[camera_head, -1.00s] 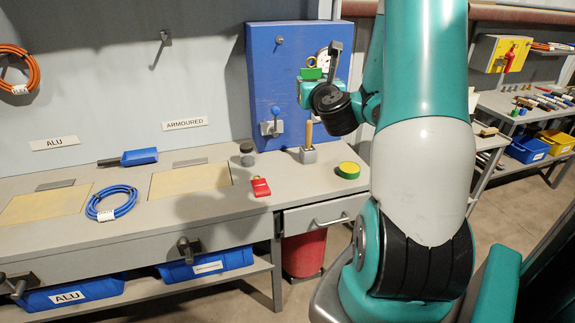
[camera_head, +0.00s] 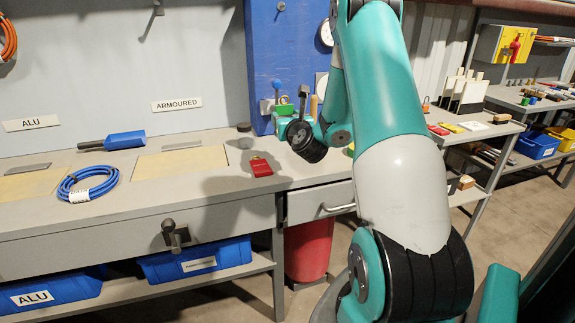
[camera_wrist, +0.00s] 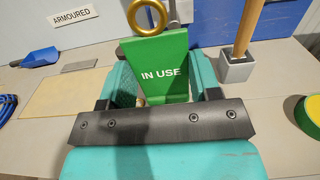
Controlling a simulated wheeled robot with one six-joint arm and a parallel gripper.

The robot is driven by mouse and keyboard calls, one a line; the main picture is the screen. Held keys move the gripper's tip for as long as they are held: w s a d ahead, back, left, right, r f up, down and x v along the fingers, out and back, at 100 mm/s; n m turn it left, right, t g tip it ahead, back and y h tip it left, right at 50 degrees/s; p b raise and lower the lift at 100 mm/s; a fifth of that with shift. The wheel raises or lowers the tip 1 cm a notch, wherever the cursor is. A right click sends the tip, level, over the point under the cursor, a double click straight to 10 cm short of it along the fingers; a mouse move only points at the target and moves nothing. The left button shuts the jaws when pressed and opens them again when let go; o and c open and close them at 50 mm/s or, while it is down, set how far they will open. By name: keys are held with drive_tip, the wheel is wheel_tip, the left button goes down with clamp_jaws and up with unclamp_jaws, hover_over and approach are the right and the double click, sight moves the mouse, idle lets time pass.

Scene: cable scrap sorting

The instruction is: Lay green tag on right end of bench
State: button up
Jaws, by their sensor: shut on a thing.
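The green tag (camera_wrist: 165,72), marked "IN USE" and with a gold ring at its top, stands upright between the jaws of my gripper (camera_wrist: 165,88) in the wrist view. My gripper is shut on it. In the head view the green tag (camera_head: 284,109) shows small, just above my gripper (camera_head: 284,122), which is in front of the blue panel and over the right part of the bench (camera_head: 225,192). The tag looks clear of the bench top. My arm hides part of the bench's right end.
A red tag (camera_head: 260,166) lies on the bench, left of my gripper. In the wrist view, a wooden handle (camera_wrist: 248,28) stands in a metal block (camera_wrist: 236,68), and a green-and-yellow roll (camera_wrist: 310,117) lies at right. A blue cable coil (camera_head: 88,184) lies farther left.

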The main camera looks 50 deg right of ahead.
drive_tip(key=shift+f+b, duration=3.8)
drive_tip(key=shift+f, duration=1.25)
drive_tip(key=o, duration=0.9)
drive_tip(key=shift+r, duration=0.15)
